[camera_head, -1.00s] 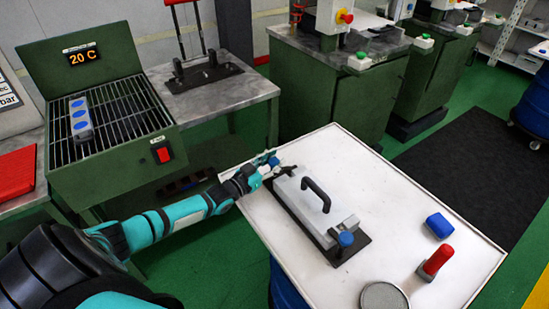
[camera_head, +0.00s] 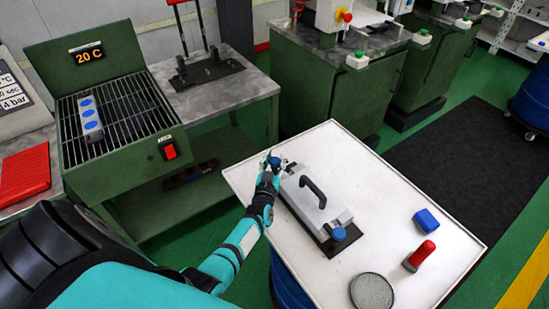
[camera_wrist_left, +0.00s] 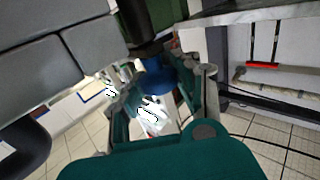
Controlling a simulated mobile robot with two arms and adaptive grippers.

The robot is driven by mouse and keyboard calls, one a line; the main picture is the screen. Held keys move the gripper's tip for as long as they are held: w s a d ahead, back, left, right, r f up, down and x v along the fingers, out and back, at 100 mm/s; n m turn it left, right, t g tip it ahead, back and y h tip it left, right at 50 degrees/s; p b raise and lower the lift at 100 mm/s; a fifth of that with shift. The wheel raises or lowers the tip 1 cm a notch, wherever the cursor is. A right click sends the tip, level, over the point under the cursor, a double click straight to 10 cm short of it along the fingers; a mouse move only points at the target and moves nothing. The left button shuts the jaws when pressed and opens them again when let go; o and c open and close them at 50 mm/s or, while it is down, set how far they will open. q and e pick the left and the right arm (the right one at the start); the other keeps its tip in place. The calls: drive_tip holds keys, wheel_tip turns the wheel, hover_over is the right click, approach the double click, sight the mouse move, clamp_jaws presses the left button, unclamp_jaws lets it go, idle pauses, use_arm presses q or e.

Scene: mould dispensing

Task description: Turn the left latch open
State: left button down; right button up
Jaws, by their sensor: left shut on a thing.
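The grey mould (camera_head: 322,199) with a black carrying handle (camera_head: 313,191) lies on a dark base plate (camera_head: 333,244) on the white table. The left latch has a blue knob (camera_head: 274,163) at the mould's far left end. My left gripper (camera_head: 270,167) is shut on this knob. In the left wrist view the blue knob (camera_wrist_left: 155,78) sits between the fingers, beside the grey mould body (camera_wrist_left: 40,60). The other latch's blue knob (camera_head: 339,234) stands at the mould's near right end. My right gripper is not in view.
On the white table (camera_head: 380,190) are a blue block (camera_head: 426,222), a red-handled tool (camera_head: 420,255) and a round grey dish (camera_head: 371,291). A green heater (camera_head: 120,130) with a grill stands at the left. The table's right half is mostly clear.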

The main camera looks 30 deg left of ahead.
use_arm(q)
drive_tip(key=shift+s+f, duration=0.1)
drive_tip(key=shift+f, duration=0.05)
drive_tip(key=c, duration=0.9)
unclamp_jaws()
drive_tip(key=v, duration=1.2)
drive_tip(key=shift+d, duration=0.15)
